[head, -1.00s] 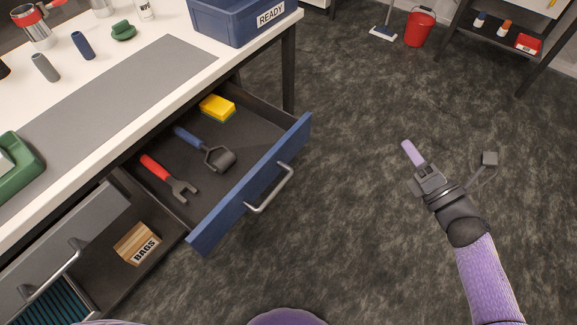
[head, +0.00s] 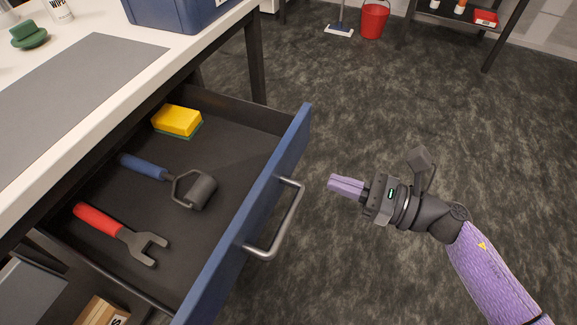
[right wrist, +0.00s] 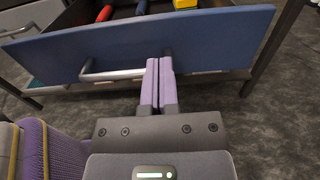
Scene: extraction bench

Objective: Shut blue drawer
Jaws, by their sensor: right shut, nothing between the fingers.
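The blue drawer (head: 245,225) is pulled out from under the bench, its blue front facing right with a metal bar handle (head: 287,225). Inside lie a yellow sponge (head: 178,120), a blue-handled roller (head: 170,178) and a red-handled forked tool (head: 120,233). My right gripper (head: 332,184) is shut and empty, a little to the right of the drawer front near the handle. In the right wrist view the shut fingers (right wrist: 159,62) point at the blue front (right wrist: 215,42), overlapping the handle's right end (right wrist: 112,74); I cannot tell whether they touch. My left gripper is not in view.
The white bench top (head: 110,100) carries a grey mat (head: 75,85) and a blue bin (head: 185,10). A box (head: 100,312) sits in a grey drawer at the lower left. A red bucket (head: 374,20) and a mop stand far back. The floor right of the drawer is clear.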

